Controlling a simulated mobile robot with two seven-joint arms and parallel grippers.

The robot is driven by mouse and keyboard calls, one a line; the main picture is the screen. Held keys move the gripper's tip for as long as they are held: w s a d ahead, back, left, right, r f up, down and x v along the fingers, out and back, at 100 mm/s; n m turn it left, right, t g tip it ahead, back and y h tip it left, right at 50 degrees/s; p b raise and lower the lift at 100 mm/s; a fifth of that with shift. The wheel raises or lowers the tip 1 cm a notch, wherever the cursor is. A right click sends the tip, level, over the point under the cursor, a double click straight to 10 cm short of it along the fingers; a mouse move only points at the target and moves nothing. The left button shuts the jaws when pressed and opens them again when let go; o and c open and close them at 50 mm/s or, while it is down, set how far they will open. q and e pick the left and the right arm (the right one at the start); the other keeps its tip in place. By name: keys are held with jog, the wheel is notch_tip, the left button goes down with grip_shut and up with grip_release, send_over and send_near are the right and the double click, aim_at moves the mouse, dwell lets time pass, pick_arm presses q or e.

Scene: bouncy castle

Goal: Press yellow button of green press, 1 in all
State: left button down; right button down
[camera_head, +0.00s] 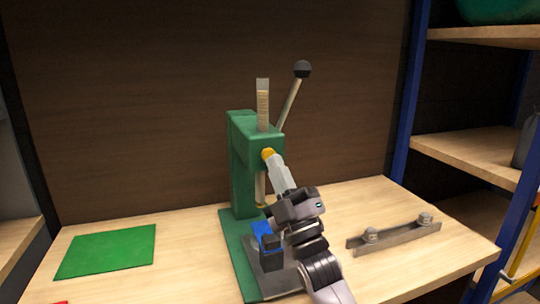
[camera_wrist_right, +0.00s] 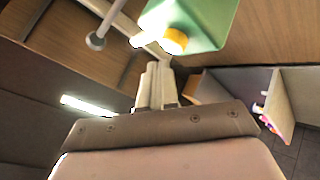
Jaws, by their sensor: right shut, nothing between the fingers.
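The green press (camera_head: 243,165) stands upright on the wooden table, with a lever ending in a black ball. Its round yellow button (camera_head: 267,153) is on the head of the press and also shows in the right wrist view (camera_wrist_right: 173,41). My right gripper (camera_head: 274,161) is shut and empty, its fingertips pointing up at the button. In the right wrist view the fingertips (camera_wrist_right: 157,66) lie just below and left of the button; I cannot tell whether they touch it. The arm covers part of the press base. My left gripper is not in view.
A blue and black piece (camera_head: 268,248) sits on the press base. A green mat (camera_head: 107,251) lies at the left of the table (camera_head: 185,262). A metal bar with bolts (camera_head: 395,235) lies at the right. A blue-framed shelf (camera_head: 470,150) stands at the far right.

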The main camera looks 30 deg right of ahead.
jog(key=shift+s, duration=0.1)
jog(key=s, duration=0.2)
jog(key=s+a+p, duration=0.1)
jog(key=s, duration=0.1)
jog(key=shift+s+a, duration=0.1)
jog(key=shift+s, duration=0.25)
dwell(0.9)
